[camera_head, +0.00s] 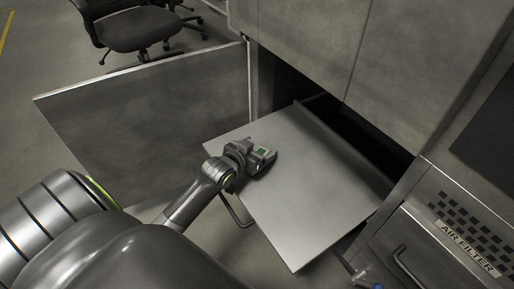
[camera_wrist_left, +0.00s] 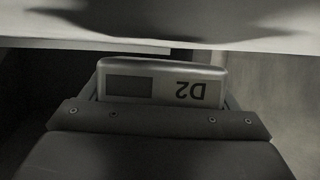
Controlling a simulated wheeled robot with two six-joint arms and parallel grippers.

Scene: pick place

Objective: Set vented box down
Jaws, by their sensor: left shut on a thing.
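My left gripper (camera_head: 266,160) is shut over the left part of a flat grey pulled-out drawer panel (camera_head: 310,190). In the left wrist view it is shut on a grey metal box (camera_wrist_left: 160,82), taken to be the vented box, with a dark rectangle and an upside-down "D2" on its face. In the head view the box is mostly hidden by the gripper, and I cannot tell whether it touches the panel. The box sits just below a pale edge in the wrist view. My right gripper is not in view.
An open metal door (camera_head: 150,110) stands to the left. Cabinet fronts (camera_head: 330,35) rise behind a dark opening. An "AIR FILTER" unit (camera_head: 465,225) stands to the right. A black office chair (camera_head: 135,28) is at the back left. Most of the panel is clear.

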